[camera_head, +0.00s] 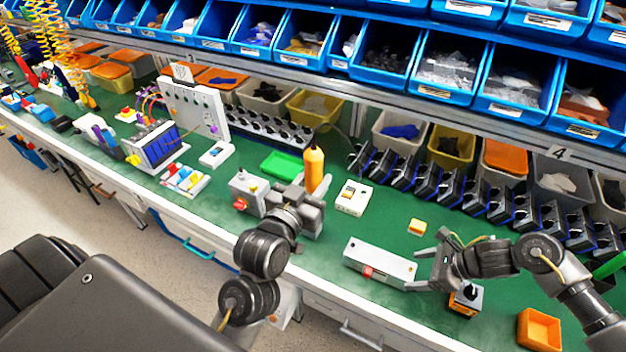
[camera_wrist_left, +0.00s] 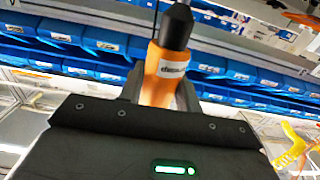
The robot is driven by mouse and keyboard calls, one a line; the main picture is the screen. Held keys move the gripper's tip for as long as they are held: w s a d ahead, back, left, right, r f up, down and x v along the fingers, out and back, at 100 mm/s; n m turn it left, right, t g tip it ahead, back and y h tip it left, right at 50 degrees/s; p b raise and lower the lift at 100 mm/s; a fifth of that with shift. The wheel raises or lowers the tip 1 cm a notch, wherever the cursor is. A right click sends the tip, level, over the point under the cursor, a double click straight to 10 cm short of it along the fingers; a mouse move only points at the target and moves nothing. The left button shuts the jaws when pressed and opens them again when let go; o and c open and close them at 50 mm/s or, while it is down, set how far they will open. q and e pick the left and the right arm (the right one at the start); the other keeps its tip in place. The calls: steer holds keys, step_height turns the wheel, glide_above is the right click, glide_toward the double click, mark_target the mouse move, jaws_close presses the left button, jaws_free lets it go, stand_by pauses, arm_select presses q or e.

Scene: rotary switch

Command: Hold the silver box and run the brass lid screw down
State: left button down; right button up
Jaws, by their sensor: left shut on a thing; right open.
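A long silver box (camera_head: 380,262) with a red part on its front lies on the green bench, between my two grippers. I cannot clearly make out a brass screw on it. My left gripper (camera_head: 313,192) is shut on an orange driver (camera_head: 314,165), which stands upright above the bench. In the left wrist view the orange driver (camera_wrist_left: 158,75) shows between the fingers, with a dark chuck at its upper end. My right gripper (camera_head: 424,264) is open, its fingers close to the box's right end. I cannot tell if they touch it.
A grey box with a red knob (camera_head: 240,204) stands left of my left gripper. A small box with a black knob (camera_head: 466,298) is beneath my right wrist. An orange tray (camera_head: 539,330), a yellow block (camera_head: 417,226) and a white switch box (camera_head: 353,197) stand nearby.

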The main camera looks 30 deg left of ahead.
mark_target(413, 271)
arm_select(q)
steer(key=f+b, duration=0.3)
steer(key=shift+s+a+f, duration=0.1)
steer(key=shift+s, duration=0.1)
arm_select(e)
steer(key=x, duration=0.3)
steer(key=shift+s+a+f, duration=0.1)
steer(key=shift+f, duration=0.2)
arm_select(q)
steer(key=shift+w+f+b, duration=0.15)
steer(key=shift+f+b, duration=0.6)
steer(key=shift+b, duration=0.05)
arm_select(e)
steer(key=shift+a+f, duration=0.4)
steer(key=shift+a, duration=0.05)
arm_select(q)
steer(key=shift+r, duration=0.1)
arm_select(e)
steer(key=shift+r, duration=0.15)
steer(key=c, duration=1)
steer(key=o, duration=1.3)
steer(key=c, duration=1.3)
